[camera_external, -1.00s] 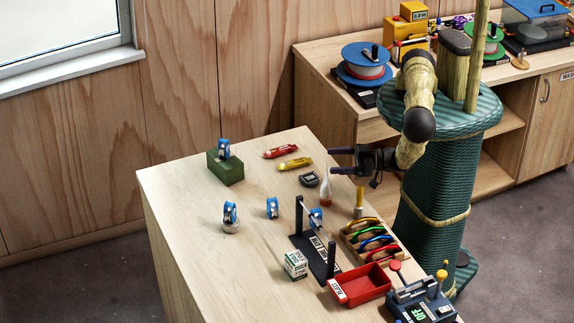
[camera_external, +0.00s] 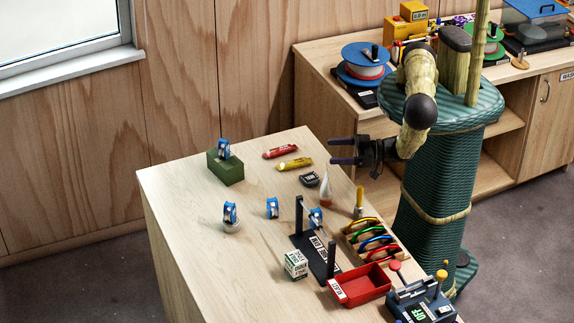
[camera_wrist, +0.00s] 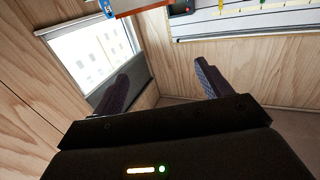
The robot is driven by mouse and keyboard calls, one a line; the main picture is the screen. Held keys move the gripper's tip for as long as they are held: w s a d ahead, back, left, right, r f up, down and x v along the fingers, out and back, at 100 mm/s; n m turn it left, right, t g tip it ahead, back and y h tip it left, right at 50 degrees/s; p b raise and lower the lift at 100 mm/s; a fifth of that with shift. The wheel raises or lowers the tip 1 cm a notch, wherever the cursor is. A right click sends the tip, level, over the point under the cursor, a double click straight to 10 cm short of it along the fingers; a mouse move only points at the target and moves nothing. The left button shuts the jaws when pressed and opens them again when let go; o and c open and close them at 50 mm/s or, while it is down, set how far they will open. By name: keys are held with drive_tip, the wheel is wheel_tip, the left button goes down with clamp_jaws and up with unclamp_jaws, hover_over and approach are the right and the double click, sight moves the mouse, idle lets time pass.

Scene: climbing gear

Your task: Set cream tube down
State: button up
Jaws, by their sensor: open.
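Two tubes lie on the wooden table: a yellow tube (camera_external: 294,164) and a red tube (camera_external: 281,151) just behind it. I cannot tell from their looks which is the cream tube. My gripper (camera_external: 342,151) is raised above the table's back right edge, to the right of both tubes and apart from them. Its fingers are spread with nothing between them. In the wrist view my gripper (camera_wrist: 163,85) also shows open and empty, facing the wall and window; neither tube is seen there.
A small bottle (camera_external: 325,188) and a dark device (camera_external: 310,179) stand near the gripper. A green block (camera_external: 225,168) bears a blue item. A black rack (camera_external: 318,258), red tray (camera_external: 364,285) and row of coloured carabiners (camera_external: 372,241) fill the front right. The table's left front is clear.

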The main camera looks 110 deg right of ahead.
drive_tip(key=w+m+g, duration=0.1)
drive_tip(key=w+f+m+g, duration=0.1)
drive_tip(key=g, duration=0.1)
drive_tip(key=w+d+g, duration=0.1)
drive_tip(key=g, duration=0.1)
drive_tip(key=shift+f+m, duration=0.4)
drive_tip(key=shift+w+a+g+y, duration=0.2)
drive_tip(key=shift+w+g+y, duration=0.05)
drive_tip(key=shift+g+y, duration=0.5)
wheel_tip(320, 180, up, 3)
drive_tip(key=a+g+y, duration=0.1)
drive_tip(key=g+y, duration=0.2)
wheel_tip(320, 180, up, 15)
drive_tip(key=n+g+y, duration=0.3)
drive_tip(key=n+g, duration=0.1)
drive_tip(key=n, duration=0.3)
hover_over(326, 172)
drive_tip(key=s+d, duration=0.7)
drive_tip(key=s, duration=0.1)
drive_tip(key=shift+r+h, duration=0.1)
drive_tip(key=shift+h, duration=0.15)
drive_tip(key=shift+w, duration=0.1)
